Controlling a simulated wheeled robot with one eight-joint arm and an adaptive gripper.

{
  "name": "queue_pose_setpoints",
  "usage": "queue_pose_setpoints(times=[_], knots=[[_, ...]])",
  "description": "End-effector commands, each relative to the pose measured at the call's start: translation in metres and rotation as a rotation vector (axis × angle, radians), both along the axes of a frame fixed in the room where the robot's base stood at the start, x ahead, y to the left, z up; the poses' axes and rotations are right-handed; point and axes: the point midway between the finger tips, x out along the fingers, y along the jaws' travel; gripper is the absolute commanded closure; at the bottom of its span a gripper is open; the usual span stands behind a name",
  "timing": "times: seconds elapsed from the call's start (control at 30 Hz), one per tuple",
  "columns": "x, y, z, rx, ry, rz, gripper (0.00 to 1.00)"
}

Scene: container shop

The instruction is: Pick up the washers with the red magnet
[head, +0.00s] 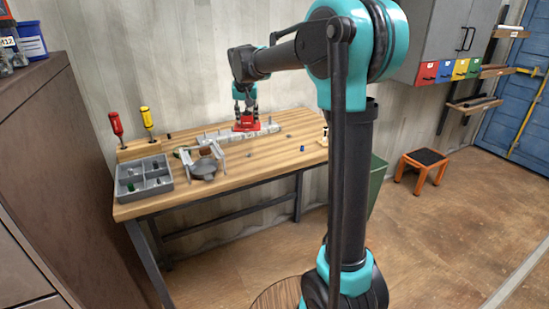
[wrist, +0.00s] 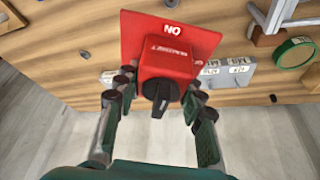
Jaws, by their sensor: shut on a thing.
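The red magnet (head: 245,127) is at the back of the wooden workbench, below my gripper (head: 246,110). In the wrist view, the magnet (wrist: 166,63) has a wide flat red plate, a raised red block and a black knob facing the camera. My gripper's fingers (wrist: 160,85) are on both sides of the block, shut on it. I cannot tell whether the plate touches the bench. A few tiny dark things lie scattered on the bench, one of them (head: 249,155) in front of the magnet; they are too small to identify as washers. Anything under the plate is hidden.
A grey divided tray (head: 129,197) is at the bench's left end. Red (head: 116,124) and yellow (head: 147,118) screwdrivers stand upright behind it. A grey device (head: 203,169) is right of the tray. A small blue object (head: 302,148) lies toward the right. The bench's front middle is mostly clear.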

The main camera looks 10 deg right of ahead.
Motion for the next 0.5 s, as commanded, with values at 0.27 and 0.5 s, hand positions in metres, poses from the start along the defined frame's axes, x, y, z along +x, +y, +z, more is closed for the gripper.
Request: queue_pose_setpoints(times=[0.27, 0.5], knots=[[0.000, 0.000, -0.024, 0.000, 0.000, 0.000, 1.00], [0.000, 0.000, -0.045, 0.000, 0.000, 0.000, 1.00]])
